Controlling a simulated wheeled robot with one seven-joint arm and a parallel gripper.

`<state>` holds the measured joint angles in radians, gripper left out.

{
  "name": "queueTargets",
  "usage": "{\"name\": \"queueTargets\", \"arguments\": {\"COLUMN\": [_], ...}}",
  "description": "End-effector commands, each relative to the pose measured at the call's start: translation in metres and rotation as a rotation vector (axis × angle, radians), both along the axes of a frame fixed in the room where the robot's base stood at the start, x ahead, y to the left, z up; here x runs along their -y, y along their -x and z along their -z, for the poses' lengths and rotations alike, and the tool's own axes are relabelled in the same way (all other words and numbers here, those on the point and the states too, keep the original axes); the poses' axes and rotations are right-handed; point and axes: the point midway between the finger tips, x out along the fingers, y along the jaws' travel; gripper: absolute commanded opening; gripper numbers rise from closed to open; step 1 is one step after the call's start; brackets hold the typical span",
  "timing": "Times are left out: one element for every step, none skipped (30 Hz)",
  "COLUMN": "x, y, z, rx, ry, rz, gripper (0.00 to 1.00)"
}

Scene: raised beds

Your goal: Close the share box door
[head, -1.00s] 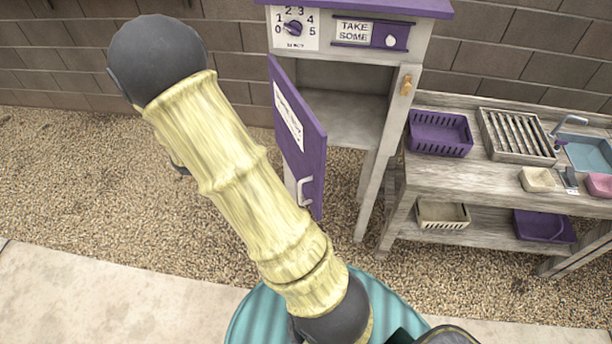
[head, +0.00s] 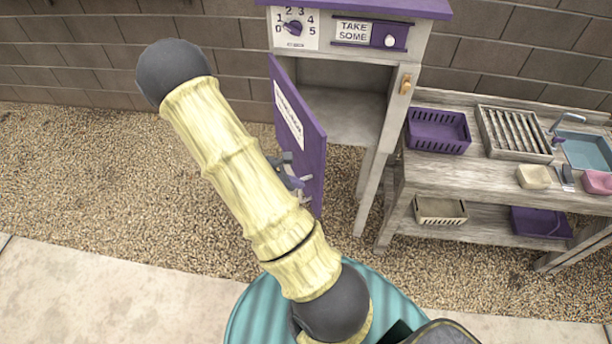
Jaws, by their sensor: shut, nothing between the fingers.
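The share box (head: 343,55) is a weathered wooden cabinet with a purple top. Its purple door (head: 308,140), with a white label, stands open, hinged at the left and swung out toward me. The box interior (head: 342,105) shows empty. The door's pale handle (head: 308,183) is near its lower free edge, partly hidden. My gripper (head: 293,172) is shut and shows only in part behind my arm, in front of the door's outer face next to the handle. I cannot tell whether it touches the door.
A wooden latch (head: 405,84) is on the box's right post. To the right, a wooden bench (head: 445,178) holds a purple basket (head: 438,131), a slatted rack (head: 514,133) and a blue basin (head: 588,150). Open gravel (head: 70,170) lies to the left, and a block wall stands behind.

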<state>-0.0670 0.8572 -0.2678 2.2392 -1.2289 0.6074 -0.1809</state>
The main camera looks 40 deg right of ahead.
Motion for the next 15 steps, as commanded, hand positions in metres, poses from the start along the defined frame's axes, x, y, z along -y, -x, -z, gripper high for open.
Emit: {"name": "queueTargets", "arguments": {"x": [0.01,0.014,0.018,0.021,0.024,0.027,0.028,0.029,0.03,0.03,0.03,0.03,0.03,0.03,0.03], "y": [0.004,0.005,0.006,0.007,0.008,0.009,0.009,0.009,0.009,0.009,0.009,0.009,0.009,0.009,0.009], "z": [-0.006,-0.006,-0.005,-0.005,-0.004,-0.004,-0.004,-0.003,-0.003,-0.003,-0.002,-0.002,-0.002,-0.002,-0.002], "rx": [-0.001,-0.001,-0.001,-0.001,0.0,0.001,0.001,0.001,0.001,0.001,0.001,0.001,0.001,0.001,0.001], "ry": [0.002,0.001,0.002,0.001,0.001,0.0,0.0,0.0,0.0,0.0,0.0,0.0,0.0,0.0,0.0], "rz": [0.005,0.005,0.004,0.004,0.003,0.004,0.004,0.002,0.001,0.001,0.001,0.001,0.001,0.001,0.001], "gripper": [0.0,0.0,0.0,0.0,0.0,0.0,0.0,0.0,0.0,0.0,0.0,0.0,0.0,0.0,0.0]}}
